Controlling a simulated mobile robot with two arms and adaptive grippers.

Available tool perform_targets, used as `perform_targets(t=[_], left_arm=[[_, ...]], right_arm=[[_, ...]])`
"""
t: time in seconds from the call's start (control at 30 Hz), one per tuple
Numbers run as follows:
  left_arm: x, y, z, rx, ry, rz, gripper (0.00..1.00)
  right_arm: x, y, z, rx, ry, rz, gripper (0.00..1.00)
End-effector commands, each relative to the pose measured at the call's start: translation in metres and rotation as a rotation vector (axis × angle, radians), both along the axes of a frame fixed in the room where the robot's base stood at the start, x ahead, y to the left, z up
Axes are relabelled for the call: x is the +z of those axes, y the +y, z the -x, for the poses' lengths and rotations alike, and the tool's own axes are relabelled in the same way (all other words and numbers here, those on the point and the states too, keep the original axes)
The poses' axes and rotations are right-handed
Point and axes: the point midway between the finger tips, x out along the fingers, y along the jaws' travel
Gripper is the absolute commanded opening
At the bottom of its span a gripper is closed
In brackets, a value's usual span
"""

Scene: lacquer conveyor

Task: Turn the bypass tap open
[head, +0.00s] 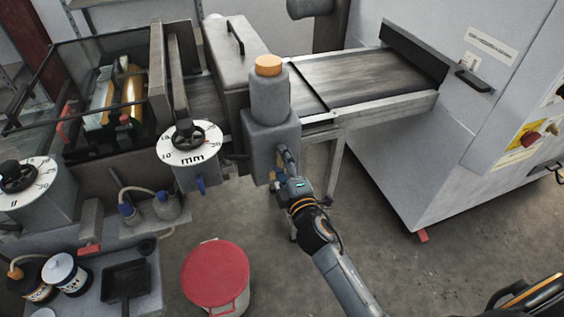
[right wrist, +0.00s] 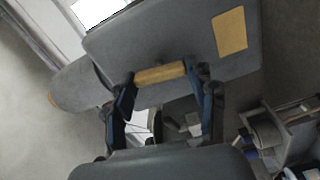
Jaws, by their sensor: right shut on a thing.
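My right gripper (head: 285,163) reaches the front of a grey upright housing (head: 270,135) with an orange-capped top (head: 268,66) in the head view. In the right wrist view, the right gripper (right wrist: 162,82) is shut on a short orange-tan bar, which looks like the bypass tap's handle (right wrist: 160,73). The bar lies crosswise between the two fingertips, close against the grey housing (right wrist: 185,45). In the head view the handle is hidden behind the gripper. How far the tap is turned I cannot tell. My left gripper is not in view.
A conveyor (head: 365,78) runs right to a white cabinet (head: 400,160). A red-lidded drum (head: 215,278) stands on the floor. Floor right of the drum is free.

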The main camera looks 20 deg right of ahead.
Motion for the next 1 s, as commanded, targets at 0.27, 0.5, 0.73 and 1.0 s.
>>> perform_targets(t=[0.27,0.5,0.73,1.0], left_arm=[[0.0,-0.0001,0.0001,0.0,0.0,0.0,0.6],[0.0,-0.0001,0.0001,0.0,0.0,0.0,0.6],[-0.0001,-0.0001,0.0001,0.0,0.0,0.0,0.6],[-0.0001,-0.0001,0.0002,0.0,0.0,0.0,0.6]], right_arm=[[-0.0011,0.0006,0.0001,0.001,-0.003,0.121,0.25],[-0.0013,0.0006,0.0002,0.001,-0.004,0.162,0.25],[-0.0017,0.0004,0.0003,0.001,-0.004,0.167,0.25],[-0.0017,0.0003,0.0003,0.0,-0.004,0.165,0.79]])
